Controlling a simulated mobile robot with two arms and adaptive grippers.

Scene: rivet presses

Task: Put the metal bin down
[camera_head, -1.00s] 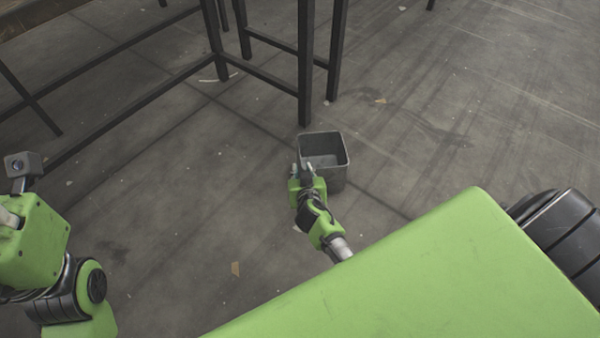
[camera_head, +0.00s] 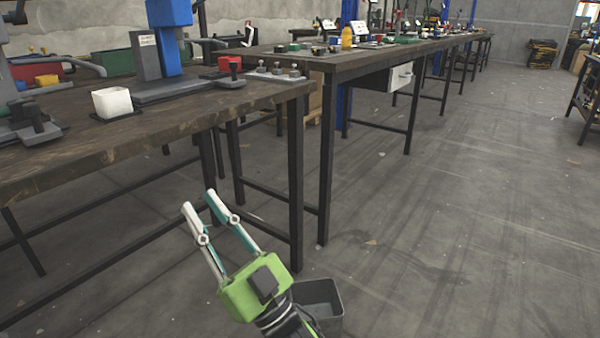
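The metal bin (camera_head: 326,296) is a grey open-topped square box at the bottom of the head view, standing upright on the concrete floor, as far as I can see. Its lower part is cut off by the frame edge, and my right arm hides its left side. My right gripper (camera_head: 200,201) is raised in front of the bin and points up and left. Its two fingers are apart with nothing between them. It does not appear to touch the bin. My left gripper is out of view.
A dark workbench (camera_head: 70,146) at the left carries a blue press (camera_head: 170,50) and a white square container (camera_head: 112,101). A second workbench (camera_head: 335,63) stands beyond it, with black legs near the bin. The floor aisle (camera_head: 465,200) to the right is clear.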

